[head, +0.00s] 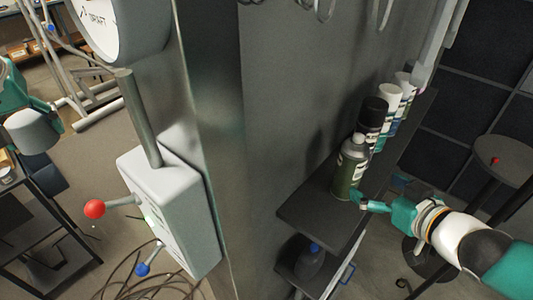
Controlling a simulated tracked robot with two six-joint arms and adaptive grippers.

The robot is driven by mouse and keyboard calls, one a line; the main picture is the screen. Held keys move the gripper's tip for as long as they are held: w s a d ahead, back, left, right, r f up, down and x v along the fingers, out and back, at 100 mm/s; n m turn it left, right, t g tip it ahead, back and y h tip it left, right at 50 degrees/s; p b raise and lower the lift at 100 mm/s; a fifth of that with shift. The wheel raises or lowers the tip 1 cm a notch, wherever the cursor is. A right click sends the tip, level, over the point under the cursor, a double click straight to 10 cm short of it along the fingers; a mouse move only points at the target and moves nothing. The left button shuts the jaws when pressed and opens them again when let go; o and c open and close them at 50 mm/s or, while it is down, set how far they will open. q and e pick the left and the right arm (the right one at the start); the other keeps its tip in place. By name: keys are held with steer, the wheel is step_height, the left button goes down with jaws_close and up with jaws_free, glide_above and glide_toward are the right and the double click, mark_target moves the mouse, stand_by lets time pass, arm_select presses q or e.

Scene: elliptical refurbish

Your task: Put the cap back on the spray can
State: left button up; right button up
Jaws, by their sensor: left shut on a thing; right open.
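The spray can (350,168) stands upright on the dark shelf, its silver top and nozzle bare. My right gripper (366,202) is open, beside the can's lower right side; I cannot tell whether a finger touches it. My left gripper (12,88) is at the far left edge, partly cut off by the picture, far from the can. It is shut on a grey rounded piece (33,131) that looks like the cap. Its fingertips are not clearly visible.
Several capped cans, including a black-capped one (372,118), stand behind the spray can on the shelf (312,218). A grey pillar (222,150) and a switch box (170,205) with a red-knobbed lever stand between my grippers. A dark bottle (310,262) is below.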

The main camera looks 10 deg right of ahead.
mark_target(358, 173)
arm_select(q)
steer(key=shift+s+d+r, duration=0.15)
steer(key=shift+d, duration=0.35)
steer(key=b+x, duration=0.3)
steer(key=shift+s+d+f, duration=0.2)
steer(key=shift+d+f, duration=0.1)
arm_select(e)
steer(key=x, duration=0.3)
steer(key=d+x, duration=0.1)
steer(key=shift+w+a+f, duration=0.15)
steer(key=shift+w+f, duration=0.2)
steer(key=shift+f, duration=0.05)
arm_select(q)
steer(key=shift+w+f, duration=0.1)
arm_select(e)
steer(key=shift+w+a+f, duration=0.1)
steer(key=shift+w, duration=0.4)
steer(key=shift+s, duration=0.1)
steer(key=shift+d+r+x, duration=0.1)
steer(key=shift+d+x, duration=0.05)
steer(key=shift+x, duration=1.15)
steer(key=shift+d+r+x, duration=0.15)
steer(key=shift+x, duration=1.2)
